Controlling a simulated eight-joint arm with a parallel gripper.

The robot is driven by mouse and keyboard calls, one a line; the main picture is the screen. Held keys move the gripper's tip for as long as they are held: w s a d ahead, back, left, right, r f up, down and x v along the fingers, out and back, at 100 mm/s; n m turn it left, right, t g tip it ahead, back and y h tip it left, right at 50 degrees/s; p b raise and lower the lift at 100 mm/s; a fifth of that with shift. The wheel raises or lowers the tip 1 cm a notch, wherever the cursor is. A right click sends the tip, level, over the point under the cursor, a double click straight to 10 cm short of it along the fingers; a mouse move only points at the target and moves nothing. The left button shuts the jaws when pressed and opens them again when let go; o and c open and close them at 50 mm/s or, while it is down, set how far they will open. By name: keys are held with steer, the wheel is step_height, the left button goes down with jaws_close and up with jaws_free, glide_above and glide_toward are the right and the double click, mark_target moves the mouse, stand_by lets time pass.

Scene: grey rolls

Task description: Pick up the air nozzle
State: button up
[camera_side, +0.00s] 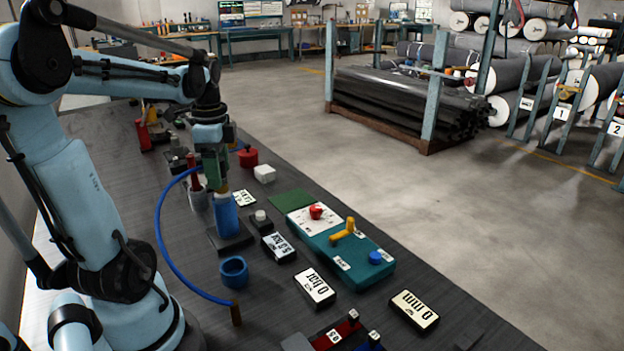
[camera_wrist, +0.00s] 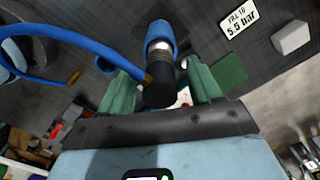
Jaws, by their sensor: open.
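The air nozzle (camera_wrist: 160,50) stands upright in the wrist view, with a blue body, a metal collar and a black end. In the side view its blue part (camera_side: 223,214) stands on a dark square base (camera_side: 231,238). A blue hose (camera_side: 164,240) loops away from it to a brass-coloured end piece near the table's near side. My gripper (camera_side: 214,162) is above the blue part. In the wrist view its green fingers (camera_wrist: 163,88) are open, one on each side of the nozzle's black end. Whether either finger touches it cannot be told.
A blue ring-shaped cup (camera_side: 234,272) stands just in front of the nozzle's base. A teal panel (camera_side: 349,262) with red, yellow and blue controls lies to the right. Several label blocks, a white block (camera_side: 264,173) and a red pot (camera_side: 248,157) stand nearby.

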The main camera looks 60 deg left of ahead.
steer(key=shift+f, duration=0.65)
jaws_close()
steer(key=shift+r, duration=0.15)
steer(key=shift+r, duration=0.8)
step_height(320, 180, up, 2)
steer(key=shift+r, duration=0.2)
steer(key=w+d+r, duration=0.3)
steer(key=d+r, duration=0.3)
steer(key=d, duration=0.5)
steer(key=shift+r, duration=0.4)
